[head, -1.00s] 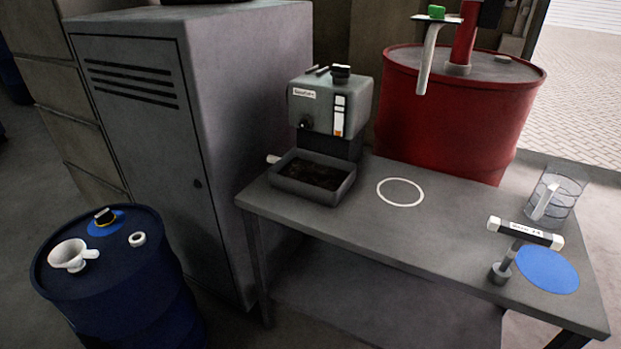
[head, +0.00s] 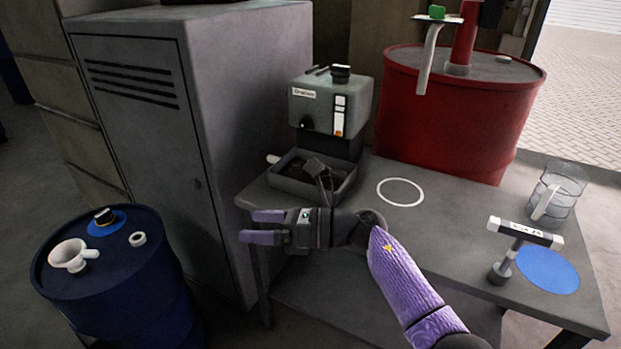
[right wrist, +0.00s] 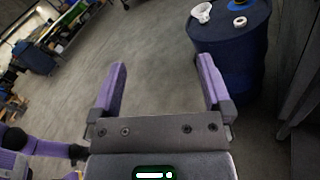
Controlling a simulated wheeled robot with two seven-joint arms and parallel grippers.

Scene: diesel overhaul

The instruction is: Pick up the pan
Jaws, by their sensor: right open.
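The pan is a dark grey rectangular tray (head: 283,183) with dark contents. It sits on the workbench at the foot of a grey machine (head: 325,110), with a white handle-like stub (head: 273,159) at its left. My right gripper (head: 252,227) is open and empty in front of the bench's left end, nearer to me than the pan and pointing left. My left gripper is not in view.
A blue drum (head: 115,265) carrying a white funnel (head: 70,254) stands at left. A grey locker (head: 140,130) is beside the bench (head: 440,205). The bench also bears a white ring mark, a T-handled tool (head: 522,235) and a clear jug (head: 553,195). A red drum (head: 450,120) stands behind.

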